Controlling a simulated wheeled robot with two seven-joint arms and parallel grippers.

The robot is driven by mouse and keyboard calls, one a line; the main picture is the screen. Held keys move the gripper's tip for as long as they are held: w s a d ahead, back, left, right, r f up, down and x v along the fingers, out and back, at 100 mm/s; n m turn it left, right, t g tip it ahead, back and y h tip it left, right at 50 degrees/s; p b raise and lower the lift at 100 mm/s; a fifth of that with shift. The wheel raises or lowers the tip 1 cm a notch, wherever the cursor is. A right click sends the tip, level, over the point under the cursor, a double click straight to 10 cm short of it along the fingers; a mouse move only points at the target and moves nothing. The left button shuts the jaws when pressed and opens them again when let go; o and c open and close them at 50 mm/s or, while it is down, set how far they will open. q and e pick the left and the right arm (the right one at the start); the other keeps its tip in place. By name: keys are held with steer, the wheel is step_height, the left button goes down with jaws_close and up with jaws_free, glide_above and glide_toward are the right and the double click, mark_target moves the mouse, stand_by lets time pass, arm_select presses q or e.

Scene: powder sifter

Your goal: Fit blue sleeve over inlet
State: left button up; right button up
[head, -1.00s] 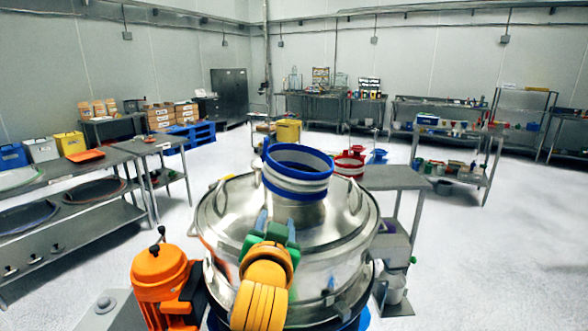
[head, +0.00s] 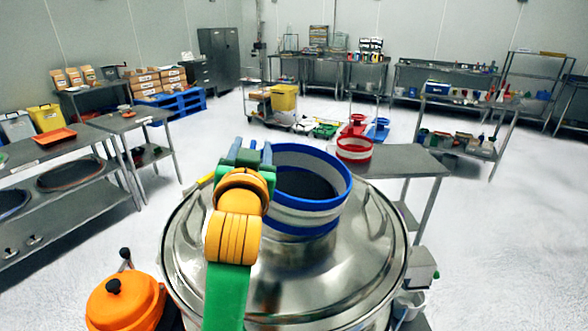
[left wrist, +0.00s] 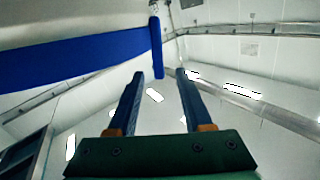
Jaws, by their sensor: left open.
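The blue sleeve (head: 306,217), a white band with blue rims, sits upright at the inlet (head: 300,247) on top of the steel sifter lid. A little of the steel inlet neck shows below its lower rim. How far the sleeve reaches down around the inlet is hard to tell. My left gripper (head: 251,155) is open and empty beside the left rim of the sleeve. In the left wrist view a blue band (left wrist: 75,58), likely the sleeve's rim, lies close beyond the open fingers (left wrist: 155,75). My right gripper is out of view.
A red-rimmed sleeve (head: 354,150) stands on the steel side table (head: 405,162) at right. An orange motor (head: 122,300) is at the sifter's lower left. Steel benches (head: 60,205) line the left. The floor (head: 500,250) at right is clear.

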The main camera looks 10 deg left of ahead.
mark_target(253, 142)
arm_select(q)
steer(key=x, duration=0.3)
steer(key=shift+w+a+f, duration=0.15)
steer(key=shift+w+f, duration=0.05)
steer(key=shift+f, duration=0.05)
steer(key=shift+s+r, duration=0.1)
steer(key=shift+s, duration=0.1)
jaws_close()
stand_by(0.8)
